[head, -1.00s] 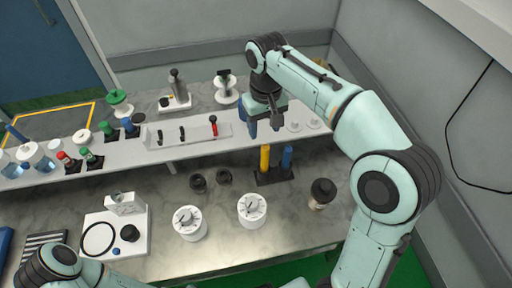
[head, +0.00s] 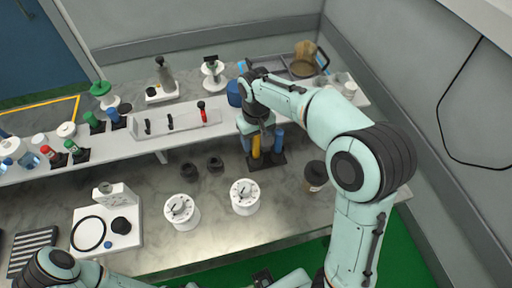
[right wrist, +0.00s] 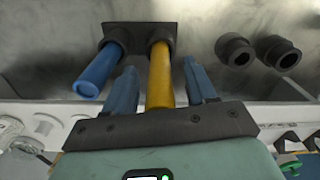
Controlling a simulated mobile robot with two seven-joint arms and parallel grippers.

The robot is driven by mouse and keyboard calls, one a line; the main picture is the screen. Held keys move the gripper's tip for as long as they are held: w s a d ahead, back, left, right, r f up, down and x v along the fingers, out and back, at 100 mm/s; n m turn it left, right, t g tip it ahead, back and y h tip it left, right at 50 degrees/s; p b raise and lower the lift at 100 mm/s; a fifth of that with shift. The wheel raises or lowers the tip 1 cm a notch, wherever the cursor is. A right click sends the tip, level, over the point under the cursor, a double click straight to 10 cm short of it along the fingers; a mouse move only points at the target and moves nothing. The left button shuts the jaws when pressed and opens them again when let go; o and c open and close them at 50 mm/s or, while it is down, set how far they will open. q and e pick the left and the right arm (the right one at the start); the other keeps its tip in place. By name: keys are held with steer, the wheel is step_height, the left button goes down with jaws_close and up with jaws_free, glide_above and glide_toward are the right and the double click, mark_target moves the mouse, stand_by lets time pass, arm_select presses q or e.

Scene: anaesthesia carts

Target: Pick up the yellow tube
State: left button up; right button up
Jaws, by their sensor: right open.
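The yellow tube (head: 256,148) stands upright in a black two-place holder (head: 268,164) on the marbled counter. A blue tube (head: 279,140) stands beside it in the same holder. My right gripper (right wrist: 158,68) is open, with one blue finger on each side of the yellow tube in the right wrist view. The yellow tube (right wrist: 160,80) shows between the fingers with visible gaps. The blue tube (right wrist: 98,72) is outside the fingers, to the left. In the head view the gripper body hides the yellow tube's top. My left gripper is out of view.
A raised white shelf (head: 120,140) with bottles and small racks runs behind the holder. Two white dial timers (head: 181,211) (head: 244,197), two black round parts (head: 216,165) and a brown jar (head: 315,176) stand on the counter nearby. Bare counter lies in front of the holder.

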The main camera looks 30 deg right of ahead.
jaws_close()
